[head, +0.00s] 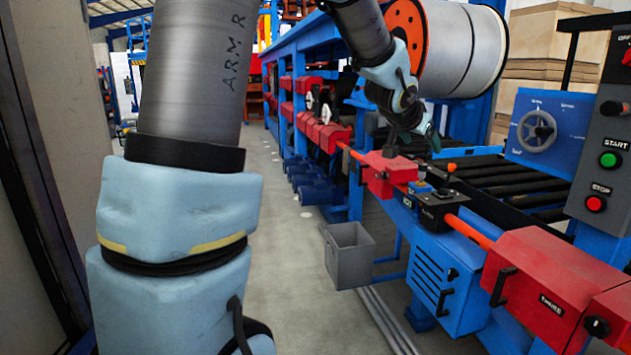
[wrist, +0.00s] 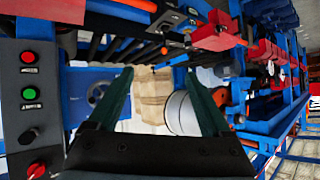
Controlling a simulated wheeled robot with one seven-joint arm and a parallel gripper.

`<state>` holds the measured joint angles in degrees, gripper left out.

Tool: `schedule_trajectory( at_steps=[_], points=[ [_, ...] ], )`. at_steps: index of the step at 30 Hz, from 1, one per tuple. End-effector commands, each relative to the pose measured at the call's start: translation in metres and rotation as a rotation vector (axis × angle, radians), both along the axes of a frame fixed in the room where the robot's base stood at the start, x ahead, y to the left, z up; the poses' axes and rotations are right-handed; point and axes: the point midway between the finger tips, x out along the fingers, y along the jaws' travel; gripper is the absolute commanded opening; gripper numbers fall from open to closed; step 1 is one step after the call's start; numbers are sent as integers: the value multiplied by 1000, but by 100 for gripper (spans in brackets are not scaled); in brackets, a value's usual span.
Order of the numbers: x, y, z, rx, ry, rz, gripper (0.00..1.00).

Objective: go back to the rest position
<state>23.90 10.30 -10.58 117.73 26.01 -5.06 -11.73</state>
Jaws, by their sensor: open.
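My gripper (head: 420,132) is in the upper middle of the head view, at the end of my arm, close above the blue and red machine line (head: 390,172). In the wrist view my gripper (wrist: 160,85) shows two dark green fingers spread wide apart. Nothing is between them at close range. Behind the gap, at a distance, are tan stacked boards (wrist: 155,95) and a white roll (wrist: 185,112). The head view shows the gripper small and dark, so its exact clearance above the machine cannot be told.
A control panel (head: 608,150) with green and red buttons stands at the right. A large grey roll (head: 460,50) sits behind my gripper. A grey bin (head: 348,255) stands on the floor beside the machine. The aisle floor (head: 270,220) at the left of the bin is clear.

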Motion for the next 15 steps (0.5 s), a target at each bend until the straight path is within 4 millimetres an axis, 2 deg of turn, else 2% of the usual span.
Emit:
schedule_trajectory(
  at_steps=[1,3,5,6,8,9,12,15],
  points=[
    [0,33,-18,33,51,64,83],
    [-6,78,-44,79,133,153,83],
    [-16,115,-66,116,206,226,83],
    [-25,139,-80,137,258,275,83],
    [-42,174,-99,166,337,345,83],
    [-56,197,-112,182,394,394,83],
    [-96,246,-140,212,538,504,83],
    [-136,280,-160,225,668,589,83]
  ],
)
